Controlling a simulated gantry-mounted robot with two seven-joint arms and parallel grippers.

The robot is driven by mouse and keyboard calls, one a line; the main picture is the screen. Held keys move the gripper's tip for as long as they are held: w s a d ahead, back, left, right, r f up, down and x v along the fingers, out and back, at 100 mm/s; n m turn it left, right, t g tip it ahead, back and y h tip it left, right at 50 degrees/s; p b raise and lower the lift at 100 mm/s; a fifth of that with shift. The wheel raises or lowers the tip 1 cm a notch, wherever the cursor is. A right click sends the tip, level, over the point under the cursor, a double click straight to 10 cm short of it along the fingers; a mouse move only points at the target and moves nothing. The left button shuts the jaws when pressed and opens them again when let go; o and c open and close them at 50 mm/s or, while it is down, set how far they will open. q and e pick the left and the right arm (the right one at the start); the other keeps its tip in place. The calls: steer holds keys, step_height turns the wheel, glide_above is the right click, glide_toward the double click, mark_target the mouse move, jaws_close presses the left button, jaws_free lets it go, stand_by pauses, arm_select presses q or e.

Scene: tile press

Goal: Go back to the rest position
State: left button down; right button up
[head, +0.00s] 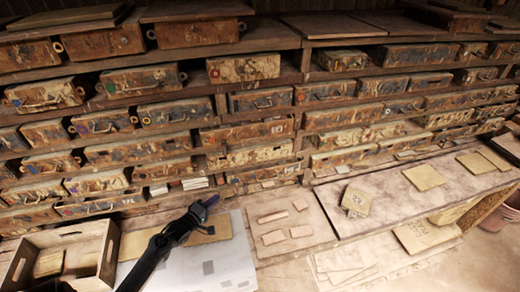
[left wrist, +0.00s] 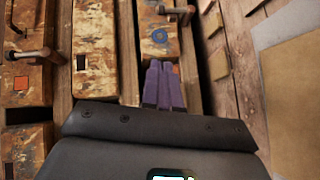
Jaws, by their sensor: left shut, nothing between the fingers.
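My left gripper (head: 206,204) reaches in from the lower left in the head view, over the workbench in front of the shelf of drawers. Its purple fingers also show in the left wrist view (left wrist: 163,84), pressed together with nothing between them. Behind the fingers in that view are worn wooden drawer fronts (left wrist: 95,45) with coloured marks. I cannot tell whether the fingertips touch anything. My right gripper does not show in either view.
Rows of drawers (head: 120,151) fill the back. A wooden crate (head: 104,240) stands at the lower left. Several small tiles (head: 271,217) lie on the bench near the middle. A square tile (head: 356,200) and flat boards (head: 423,177) lie to the right.

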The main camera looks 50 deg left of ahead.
arm_select(q)
steer(key=s+d+r+m+g+h+p, duration=0.1)
steer(key=d+r+m+g+h+p, duration=0.2)
steer(key=d, duration=1.1)
steer(key=s+d+r+m+g+h+p, duration=0.1)
steer(key=d+r+m+h+p, duration=0.3)
steer(key=d, duration=1.1)
steer(key=s+d+r+m+g+y+b, duration=0.1)
steer(key=s+d+r+m+g+y, duration=0.2)
steer(key=s+d+m, duration=0.4)
steer(key=s+d+r+m+g, duration=0.1)
steer(key=s+r+m+g, duration=0.1)
steer(key=s+m+g, duration=0.2)
steer(key=s+m, duration=0.2)
steer(key=m, duration=0.1)
steer(key=shift+d+r+g+h, duration=0.15)
steer(key=shift+d+g+h, duration=0.05)
steer(key=shift+g+h, duration=0.2)
